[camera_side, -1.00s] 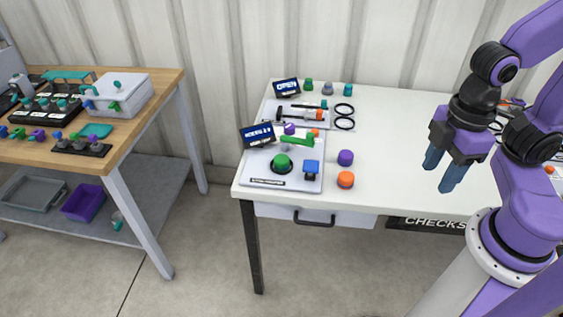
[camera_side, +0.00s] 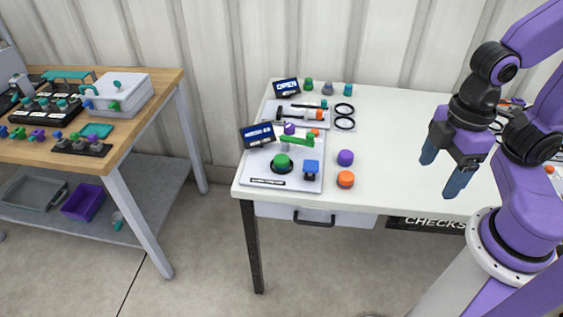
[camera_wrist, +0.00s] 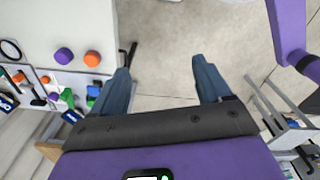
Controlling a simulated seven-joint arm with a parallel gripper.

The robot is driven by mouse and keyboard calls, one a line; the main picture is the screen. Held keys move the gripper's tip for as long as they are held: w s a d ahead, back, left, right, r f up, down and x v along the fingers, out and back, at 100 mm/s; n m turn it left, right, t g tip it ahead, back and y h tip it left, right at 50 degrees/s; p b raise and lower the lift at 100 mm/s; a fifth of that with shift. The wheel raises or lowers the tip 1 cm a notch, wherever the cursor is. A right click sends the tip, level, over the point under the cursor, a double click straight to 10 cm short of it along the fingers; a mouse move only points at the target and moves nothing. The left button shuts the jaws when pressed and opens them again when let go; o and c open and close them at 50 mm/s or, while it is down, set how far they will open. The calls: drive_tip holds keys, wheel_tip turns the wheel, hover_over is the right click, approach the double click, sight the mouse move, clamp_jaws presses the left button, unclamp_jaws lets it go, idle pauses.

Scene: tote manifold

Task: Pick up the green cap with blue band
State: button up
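A green cap (camera_side: 308,84) stands upright at the back left of the white table, beside a grey-blue cap (camera_side: 327,88) and a teal cap (camera_side: 348,89). They are too small for me to make out a blue band on any of them. My gripper (camera_side: 442,172) is open and empty in the air above the right part of the table, well to the right of these caps. Its two blue fingers (camera_wrist: 161,72) are spread in the wrist view, with bare floor between them. I cannot make out the green cap in the wrist view.
A purple cap (camera_side: 345,158) and an orange cap (camera_side: 345,179) stand right of a panel (camera_side: 265,183) with a green handle and buttons. Black rings (camera_side: 344,123) lie behind. The table's middle (camera_side: 395,125) is clear. A wooden bench (camera_side: 30,148) stands left.

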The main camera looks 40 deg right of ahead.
drive_tip(key=shift+w, duration=0.1)
drive_tip(key=w+a+f+n+t+h, duration=0.1)
drive_tip(key=w+a+f+n+h, duration=0.2)
drive_tip(key=w+a, duration=0.5)
drive_tip(key=w+a+f+n+t+h, duration=0.1)
drive_tip(key=w+a+f+n+h, duration=0.25)
drive_tip(key=w, duration=0.75)
drive_tip(key=n+t+h, duration=0.5)
drive_tip(key=h, duration=0.1)
approach(281, 160)
drive_tip(key=shift+y, duration=0.25)
drive_tip(key=x, duration=0.8)
drive_tip(key=shift+d+r, duration=0.1)
drive_tip(key=shift+r, duration=0.05)
drive_tip(key=c, duration=1.1)
